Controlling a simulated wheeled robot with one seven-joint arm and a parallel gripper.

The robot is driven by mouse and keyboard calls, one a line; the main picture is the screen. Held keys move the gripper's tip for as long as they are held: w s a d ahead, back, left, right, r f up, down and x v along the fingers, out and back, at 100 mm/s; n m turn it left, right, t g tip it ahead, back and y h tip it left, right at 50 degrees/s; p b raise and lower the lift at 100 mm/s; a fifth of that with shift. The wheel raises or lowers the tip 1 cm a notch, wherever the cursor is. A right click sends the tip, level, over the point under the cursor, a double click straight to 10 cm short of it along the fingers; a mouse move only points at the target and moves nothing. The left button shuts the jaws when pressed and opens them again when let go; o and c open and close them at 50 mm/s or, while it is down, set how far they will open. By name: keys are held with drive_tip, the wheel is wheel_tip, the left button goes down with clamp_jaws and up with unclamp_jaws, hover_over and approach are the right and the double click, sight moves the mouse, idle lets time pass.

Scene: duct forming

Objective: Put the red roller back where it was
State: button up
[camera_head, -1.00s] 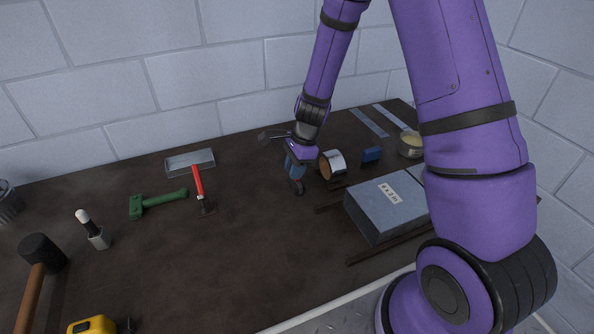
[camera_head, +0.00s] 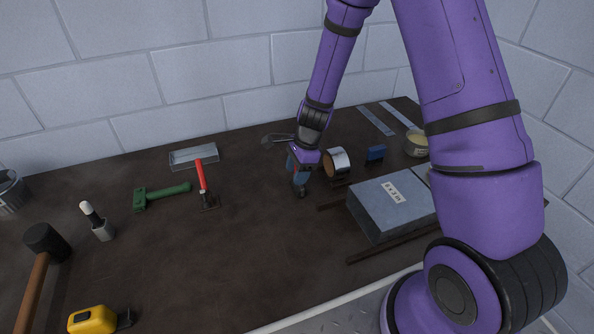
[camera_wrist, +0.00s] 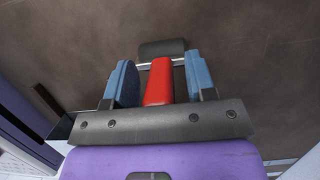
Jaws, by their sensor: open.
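My gripper (camera_head: 300,182) is open, pointing down low over the dark bench, left of the tape roll. In the wrist view, the red handle of the roller (camera_wrist: 159,82) is between the two blue fingers, with a gap on each side. Its dark head (camera_wrist: 162,48) lies beyond the fingertips. In the head view the roller is mostly hidden by my gripper; a small dark round end (camera_head: 301,194) shows below the fingers. I cannot tell whether it rests flat.
A tape roll (camera_head: 338,161), a blue block (camera_head: 376,153) and a grey box (camera_head: 392,207) are right of my gripper. A dark tool (camera_head: 277,139) is just behind it. The bench (camera_head: 220,255) in front is clear.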

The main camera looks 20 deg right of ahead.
drive_tip(key=s+d+r+n+t, duration=0.1)
drive_tip(key=s+d+r+n, duration=0.1)
drive_tip(key=r, duration=0.8)
drive_tip(key=s+d+r+n, duration=0.2)
drive_tip(key=r, duration=0.8)
drive_tip(key=s+d+r+n+t+h, duration=0.1)
drive_tip(key=s+r+n+t, duration=0.1)
drive_tip(key=s+r+n, duration=0.5)
drive_tip(key=s+d+r+n+t+h, duration=0.2)
drive_tip(key=s+r+n, duration=0.5)
drive_tip(key=s, duration=0.9)
wheel_tip(320, 180, up, 3)
drive_tip(key=shift+d+f, duration=0.15)
drive_tip(key=shift+d, duration=0.05)
